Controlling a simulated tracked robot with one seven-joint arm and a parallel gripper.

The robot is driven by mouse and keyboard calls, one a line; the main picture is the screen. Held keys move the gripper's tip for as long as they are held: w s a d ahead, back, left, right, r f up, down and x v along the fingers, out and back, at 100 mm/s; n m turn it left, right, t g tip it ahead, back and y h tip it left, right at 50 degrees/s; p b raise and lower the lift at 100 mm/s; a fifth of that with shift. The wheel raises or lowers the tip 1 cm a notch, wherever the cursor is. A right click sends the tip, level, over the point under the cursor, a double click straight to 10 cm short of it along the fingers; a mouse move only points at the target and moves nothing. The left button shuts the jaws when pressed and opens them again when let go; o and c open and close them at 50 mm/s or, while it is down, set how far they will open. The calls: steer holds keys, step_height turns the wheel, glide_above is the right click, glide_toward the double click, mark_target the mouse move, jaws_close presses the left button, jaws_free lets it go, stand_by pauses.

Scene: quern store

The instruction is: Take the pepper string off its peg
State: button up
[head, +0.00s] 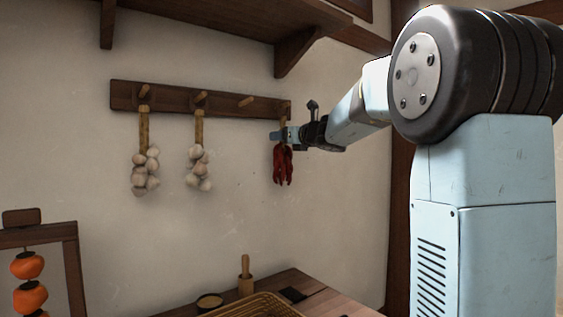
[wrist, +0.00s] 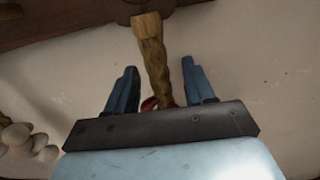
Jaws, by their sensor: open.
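The pepper string is a bunch of red peppers (head: 283,165) on a braided tan cord (wrist: 153,62). It hangs at the right end of the dark wooden peg rail (head: 190,98). In the head view my gripper (head: 277,135) is at the cord, just above the peppers, and covers part of it. In the wrist view my gripper (wrist: 160,78) is open, with one blue finger on each side of the cord and gaps showing. The peppers are mostly hidden there behind my gripper body. The peg under the cord's top is hard to make out.
Two garlic strings (head: 145,170) (head: 199,168) hang further left on the rail, and one peg (head: 246,101) between is bare. A shelf (head: 235,14) with brackets is above. Below stand a table with a woven basket (head: 250,306) and a wooden mortar and pestle (head: 246,277).

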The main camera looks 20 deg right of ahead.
steer(key=shift+x, duration=1.2)
jaws_close()
